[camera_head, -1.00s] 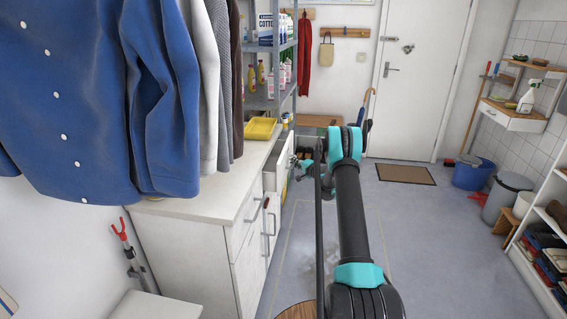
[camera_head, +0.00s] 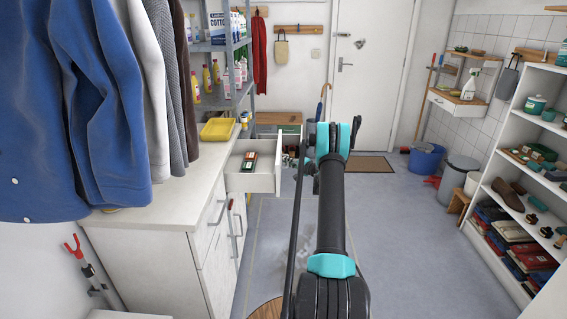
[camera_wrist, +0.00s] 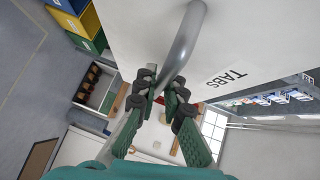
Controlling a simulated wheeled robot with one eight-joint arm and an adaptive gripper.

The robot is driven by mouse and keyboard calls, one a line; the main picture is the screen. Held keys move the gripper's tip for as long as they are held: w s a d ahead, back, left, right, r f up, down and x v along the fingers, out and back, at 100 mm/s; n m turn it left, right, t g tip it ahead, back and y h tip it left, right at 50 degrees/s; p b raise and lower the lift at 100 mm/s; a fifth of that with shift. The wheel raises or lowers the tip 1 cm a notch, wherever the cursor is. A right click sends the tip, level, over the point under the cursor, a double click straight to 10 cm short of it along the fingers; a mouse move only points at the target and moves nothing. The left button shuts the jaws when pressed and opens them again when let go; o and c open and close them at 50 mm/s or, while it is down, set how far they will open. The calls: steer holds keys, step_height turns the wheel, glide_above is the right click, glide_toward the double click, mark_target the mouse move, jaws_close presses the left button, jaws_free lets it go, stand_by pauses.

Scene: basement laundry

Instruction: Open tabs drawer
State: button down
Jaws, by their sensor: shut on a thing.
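The tabs drawer (camera_head: 253,184) stands pulled out from the white counter in the head view. Small dark and red boxes (camera_head: 249,161) lie inside it. In the wrist view its white front (camera_wrist: 235,40) bears the printed word TABS. A grey bar handle (camera_wrist: 184,42) sticks out from that front. My gripper (camera_wrist: 161,88) has its green fingers with dark pads closed around the handle's end part. In the head view my arm hides most of the gripper, just right of the drawer front.
The white counter (camera_head: 150,212) holds a yellow tray (camera_head: 217,129), with hanging clothes above its left part. A shelf rack (camera_head: 215,100) stands behind. The floor (camera_head: 400,240) right of my arm is clear up to the white shoe shelf (camera_head: 520,190).

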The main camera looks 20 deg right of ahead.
steer(key=c, duration=1.9)
jaws_free()
steer(key=v, duration=1.2)
steer(key=shift+d, duration=0.1)
